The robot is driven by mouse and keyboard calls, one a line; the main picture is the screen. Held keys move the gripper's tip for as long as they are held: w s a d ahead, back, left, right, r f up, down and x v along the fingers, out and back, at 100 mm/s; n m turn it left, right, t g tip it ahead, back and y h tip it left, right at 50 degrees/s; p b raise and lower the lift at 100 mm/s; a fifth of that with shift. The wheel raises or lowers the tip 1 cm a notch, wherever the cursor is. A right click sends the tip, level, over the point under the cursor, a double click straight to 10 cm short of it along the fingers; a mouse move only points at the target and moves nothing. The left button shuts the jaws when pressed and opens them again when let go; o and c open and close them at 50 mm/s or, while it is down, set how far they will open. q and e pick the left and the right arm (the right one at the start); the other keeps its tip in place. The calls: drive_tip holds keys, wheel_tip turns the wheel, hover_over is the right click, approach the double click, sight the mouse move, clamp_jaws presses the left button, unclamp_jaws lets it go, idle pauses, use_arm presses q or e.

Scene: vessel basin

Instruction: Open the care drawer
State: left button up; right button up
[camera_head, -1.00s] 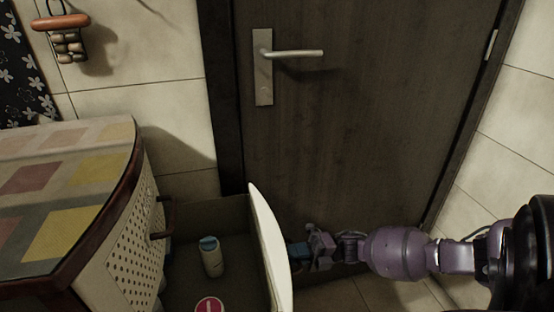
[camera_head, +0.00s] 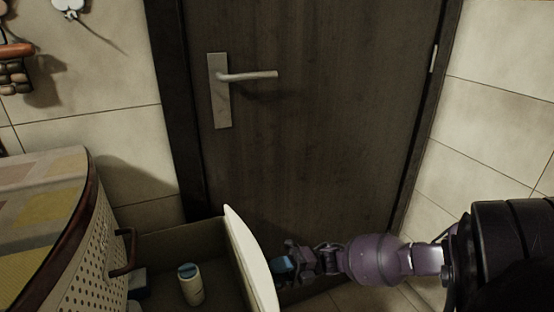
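The care drawer is pulled out from the cabinet, with its pale curved front (camera_head: 250,262) standing well clear of the cabinet body. Inside it stands a white bottle with a blue cap (camera_head: 190,284), and a dark blue item (camera_head: 137,284) lies near the cabinet side. My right gripper (camera_head: 284,265) is at the outer face of the drawer front, low down, with its arm reaching in from the right. Its fingertips are partly hidden by the front, so their opening and grip are unclear. My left gripper is out of view.
The perforated cabinet (camera_head: 82,245) with a patchwork top (camera_head: 40,185) stands at the left; a dark red handle (camera_head: 125,252) is on its side. A closed dark door (camera_head: 310,130) with a metal lever (camera_head: 248,75) is behind. Tiled wall (camera_head: 490,130) is at right.

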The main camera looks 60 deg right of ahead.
drive_tip(key=v, duration=1)
drive_tip(key=shift+s+d, duration=0.25)
drive_tip(key=shift+d, duration=0.05)
idle(0.5)
